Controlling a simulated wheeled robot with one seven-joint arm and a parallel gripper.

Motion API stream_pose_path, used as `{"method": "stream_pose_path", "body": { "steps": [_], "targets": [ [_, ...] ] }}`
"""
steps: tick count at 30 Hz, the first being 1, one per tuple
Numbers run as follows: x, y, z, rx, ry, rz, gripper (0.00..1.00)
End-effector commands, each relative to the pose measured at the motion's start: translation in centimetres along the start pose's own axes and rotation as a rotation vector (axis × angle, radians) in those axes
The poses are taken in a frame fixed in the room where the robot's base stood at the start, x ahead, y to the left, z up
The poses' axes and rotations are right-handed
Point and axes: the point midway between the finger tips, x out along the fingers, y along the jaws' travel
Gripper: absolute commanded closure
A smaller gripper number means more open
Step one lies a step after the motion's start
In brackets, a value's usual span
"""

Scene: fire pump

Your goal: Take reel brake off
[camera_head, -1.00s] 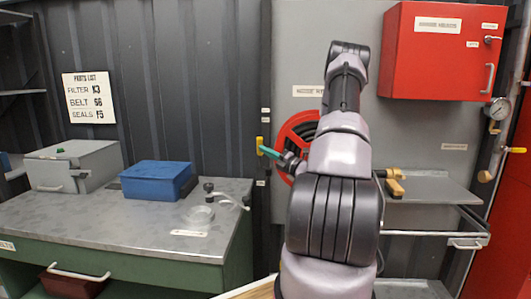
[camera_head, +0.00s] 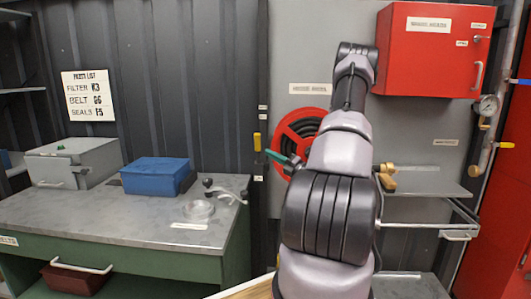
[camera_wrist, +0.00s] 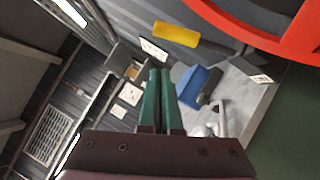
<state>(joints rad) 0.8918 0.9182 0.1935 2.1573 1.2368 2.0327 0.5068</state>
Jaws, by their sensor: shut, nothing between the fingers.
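The red hose reel (camera_head: 305,130) with a black hose hangs on the grey wall panel, partly hidden behind my arm in the head view. Its red rim (camera_wrist: 270,32) crosses the upper right of the wrist view. A yellow handle (camera_head: 257,141), which may be the reel brake, stands upright just left of the reel. It shows as a yellow bar (camera_wrist: 176,34) in the wrist view. My gripper (camera_head: 268,152) has green fingers, which are shut and empty in the wrist view (camera_wrist: 160,73). The fingertips are near the yellow handle's lower end in the head view, apart from it in the wrist view.
A green workbench (camera_head: 120,225) at left holds a grey box (camera_head: 75,163), a blue box (camera_head: 155,176) and a small clamp-like part (camera_head: 228,193). A red cabinet (camera_head: 430,55) hangs at upper right. A shelf (camera_head: 430,187) with a brass fitting (camera_head: 387,178) lies right of my arm.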

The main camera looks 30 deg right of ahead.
Motion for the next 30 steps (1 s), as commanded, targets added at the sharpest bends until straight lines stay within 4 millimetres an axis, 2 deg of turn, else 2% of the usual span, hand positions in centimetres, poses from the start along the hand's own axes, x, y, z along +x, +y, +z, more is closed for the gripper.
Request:
{"method": "stream_pose_path", "body": {
  "steps": [6,12,30],
  "targets": [
    [-3.8,0.4,0.1,0.001,-0.003,-0.002,1.0],
    [-5.9,0.7,0.0,0.001,-0.001,-0.001,1.0],
    [-6.2,0.7,0.0,0.001,0.001,0.0,1.0]
  ]
}}
